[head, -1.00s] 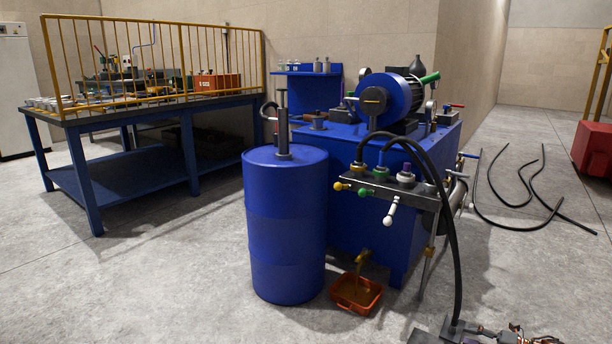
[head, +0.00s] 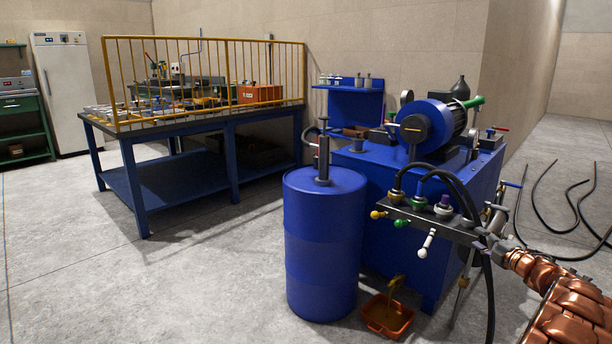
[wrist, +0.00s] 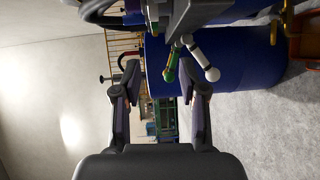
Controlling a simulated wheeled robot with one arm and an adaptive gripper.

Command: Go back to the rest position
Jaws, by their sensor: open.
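My gripper (wrist: 160,72) is open in the wrist view, with its two dark fingers apart and nothing held between them. Beyond the fingertips, a green-handled lever (wrist: 172,64) and a white-handled lever (wrist: 205,62) hang from a grey valve panel; I cannot tell the exact gap. In the head view, my copper-coloured arm comes in from the lower right, its end close to the right end of the valve panel (head: 460,236). The gripper's fingers are hard to make out there. A yellow lever also shows on the panel (head: 378,214).
A blue drum (head: 322,250) stands left of the blue hydraulic unit (head: 380,185). An orange tray (head: 387,316) sits on the floor below. Black hoses (head: 490,295) hang by the panel. A blue workbench (head: 180,190) with a yellow railing stands at left. Floor at front left is clear.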

